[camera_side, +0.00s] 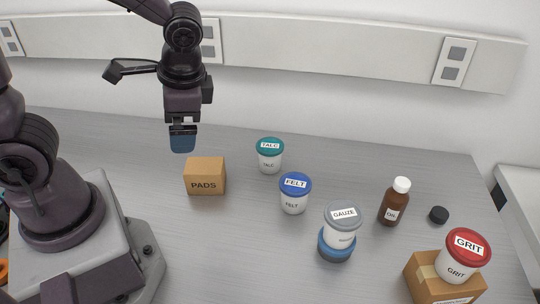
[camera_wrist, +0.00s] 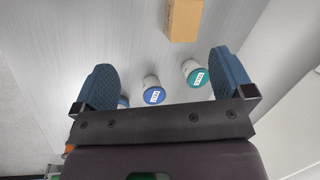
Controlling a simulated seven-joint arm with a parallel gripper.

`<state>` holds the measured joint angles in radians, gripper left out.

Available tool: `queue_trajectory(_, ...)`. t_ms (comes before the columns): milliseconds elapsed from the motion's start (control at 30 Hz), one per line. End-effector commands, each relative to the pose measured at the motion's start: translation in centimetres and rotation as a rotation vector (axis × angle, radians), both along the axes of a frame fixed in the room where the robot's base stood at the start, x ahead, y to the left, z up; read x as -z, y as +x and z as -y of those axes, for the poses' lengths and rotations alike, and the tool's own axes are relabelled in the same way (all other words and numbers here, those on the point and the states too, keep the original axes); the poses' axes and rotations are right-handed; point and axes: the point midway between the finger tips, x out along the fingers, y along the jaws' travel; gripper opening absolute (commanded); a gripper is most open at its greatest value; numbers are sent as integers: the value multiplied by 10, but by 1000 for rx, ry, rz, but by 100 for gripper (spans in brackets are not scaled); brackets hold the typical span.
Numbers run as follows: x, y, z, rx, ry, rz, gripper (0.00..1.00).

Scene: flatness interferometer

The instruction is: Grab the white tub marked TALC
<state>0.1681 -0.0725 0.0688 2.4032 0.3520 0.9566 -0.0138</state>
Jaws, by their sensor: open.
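The white tub marked TALC (camera_side: 269,161) has a teal lid and stands upright on the table, right of the PADS box. In the wrist view the TALC tub (camera_wrist: 193,73) shows between my fingers, nearer the right one, with its teal lid in sight. My gripper (camera_side: 183,140) is open and empty in the air, left of the tub and apart from it. In the wrist view my gripper (camera_wrist: 164,78) shows its two blue finger pads spread wide.
The cardboard PADS box (camera_side: 205,177) stands just left of the tub. The blue-lidded FELT tub (camera_side: 294,194) is close in front. GAUZE (camera_side: 342,222) sits on a blue-lidded container, GRIT (camera_side: 462,258) on a box. A brown bottle (camera_side: 394,203) and black cap (camera_side: 438,215) stand right.

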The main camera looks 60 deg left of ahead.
Motion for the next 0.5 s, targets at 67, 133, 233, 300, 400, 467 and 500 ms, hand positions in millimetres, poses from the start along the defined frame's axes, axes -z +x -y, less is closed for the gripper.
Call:
queue_trajectory(67,20,5,-13,86,114,-122,99)
queue_trajectory(133,34,11,-27,168,219,-214,99)
queue_trajectory(233,52,21,-46,299,377,-341,99)
queue_trajectory(300,64,32,-58,404,492,-425,99)
queue_trajectory(400,80,50,-74,569,664,-532,99)
queue_trajectory(467,91,65,-81,682,770,-587,99)
queue_trajectory(500,98,75,-84,763,842,-620,99)
